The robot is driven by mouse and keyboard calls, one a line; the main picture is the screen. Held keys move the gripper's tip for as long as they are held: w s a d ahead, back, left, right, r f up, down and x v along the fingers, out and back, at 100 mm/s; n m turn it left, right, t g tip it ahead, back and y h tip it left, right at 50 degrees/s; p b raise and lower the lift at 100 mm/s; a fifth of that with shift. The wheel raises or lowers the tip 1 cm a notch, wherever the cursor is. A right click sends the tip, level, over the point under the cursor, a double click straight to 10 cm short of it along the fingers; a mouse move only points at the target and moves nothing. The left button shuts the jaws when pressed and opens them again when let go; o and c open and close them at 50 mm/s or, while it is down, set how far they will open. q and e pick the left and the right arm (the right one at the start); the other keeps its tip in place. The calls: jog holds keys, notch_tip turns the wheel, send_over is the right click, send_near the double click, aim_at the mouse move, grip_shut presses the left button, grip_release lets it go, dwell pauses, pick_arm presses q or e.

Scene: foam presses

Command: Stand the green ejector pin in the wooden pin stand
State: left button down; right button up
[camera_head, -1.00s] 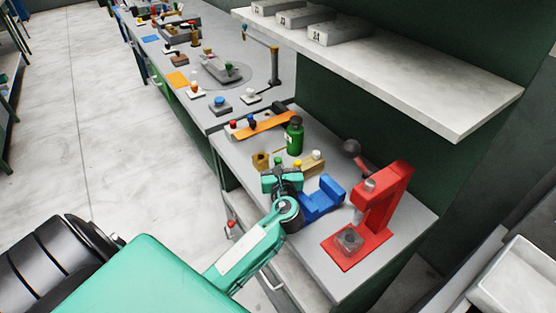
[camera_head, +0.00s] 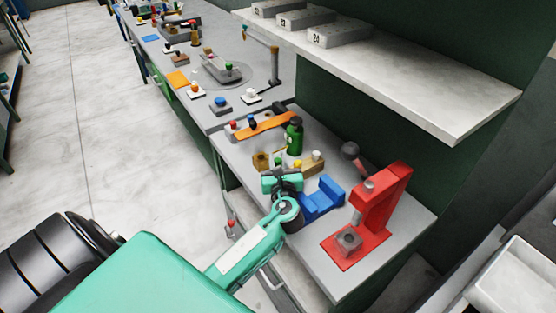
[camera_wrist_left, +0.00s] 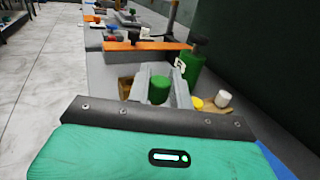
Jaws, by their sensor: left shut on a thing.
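The green ejector pin (camera_wrist_left: 159,89) shows its green head between the two fingers of my left gripper (camera_wrist_left: 158,98) in the left wrist view. The gripper is shut on it; the head also shows just past the gripper (camera_head: 283,178) in the head view. The wooden pin stand (camera_head: 312,167) holds a yellow-topped and a white-topped pin, right beside the gripper. In the wrist view these show right of the fingers. The gripper hides the pin's lower part and the stand's near end, so I cannot tell whether the pin is in a hole. My right gripper is not in view.
A small wooden block (camera_head: 261,161) stands left of the gripper. A green bottle (camera_head: 294,138) and an orange strip (camera_head: 262,126) are behind. A blue block (camera_head: 322,199) and a red press (camera_head: 381,208) stand to the right. A shelf (camera_head: 430,85) overhangs the back.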

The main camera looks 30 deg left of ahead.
pick_arm(q)
jog(key=shift+f+b, duration=0.3)
jog(key=shift+f, duration=0.3)
dwell(0.3)
jog(key=shift+f+b, duration=0.45)
jog(key=shift+f, duration=0.3)
jog(key=shift+r, duration=0.1)
jog(key=shift+r+p, duration=0.9)
jog(key=shift+p, duration=0.3)
dwell(0.3)
jog(key=shift+p, duration=0.85)
dwell(0.7)
jog(key=shift+f+b, duration=0.6)
jog(key=shift+f, duration=0.35)
jog(key=c, duration=1.2)
grip_release()
jog(key=shift+f, duration=0.1)
